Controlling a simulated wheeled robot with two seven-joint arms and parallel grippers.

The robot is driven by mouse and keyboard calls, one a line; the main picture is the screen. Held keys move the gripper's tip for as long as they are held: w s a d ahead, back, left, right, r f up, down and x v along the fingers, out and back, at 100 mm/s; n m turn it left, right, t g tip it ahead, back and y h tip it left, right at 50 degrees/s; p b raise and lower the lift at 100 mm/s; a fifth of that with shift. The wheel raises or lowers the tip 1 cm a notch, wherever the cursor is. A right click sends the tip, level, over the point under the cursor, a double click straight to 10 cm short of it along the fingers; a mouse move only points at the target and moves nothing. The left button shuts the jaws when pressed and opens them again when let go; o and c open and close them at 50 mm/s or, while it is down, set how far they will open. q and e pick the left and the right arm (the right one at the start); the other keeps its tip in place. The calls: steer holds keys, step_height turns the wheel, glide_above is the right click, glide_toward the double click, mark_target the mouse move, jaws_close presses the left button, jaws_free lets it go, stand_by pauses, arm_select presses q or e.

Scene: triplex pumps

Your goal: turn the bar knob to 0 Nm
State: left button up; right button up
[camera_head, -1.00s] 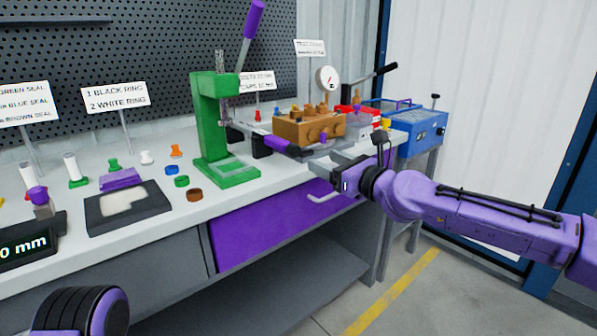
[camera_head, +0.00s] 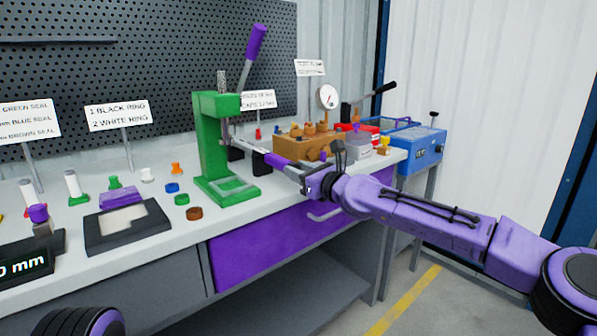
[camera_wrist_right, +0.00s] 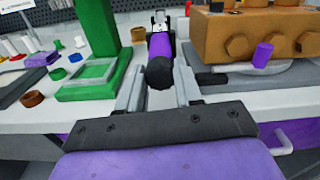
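A bar with a purple grip (camera_wrist_right: 160,45) points towards my right gripper from the bench top, between the green press and the brown pump block. Its rounded black end knob (camera_wrist_right: 160,74) faces the wrist camera. My right gripper (camera_wrist_right: 159,80) is open, one finger on each side of the black knob, with narrow gaps visible. In the head view the right gripper (camera_head: 288,167) is at the bench's front edge, partly covering the bar. No Nm reading is legible. My left gripper is out of view; only part of my left arm shows at the bottom left.
The green press (camera_head: 222,150) stands left of the bar. The brown pump block (camera_head: 296,147) with hex caps is just right of it, and a round gauge (camera_head: 328,96) stands behind. A purple drawer (camera_head: 270,243) is below the bench edge. Small coloured seals lie at left.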

steer(key=shift+n, duration=0.4)
steer(key=shift+f+n+b, duration=0.2)
steer(key=shift+n+b, duration=1.15)
steer(key=shift+n, duration=6.35)
steer(key=shift+f+n+b, duration=0.15)
steer(key=shift+n+b, duration=1.15)
steer(key=shift+n, duration=6.7)
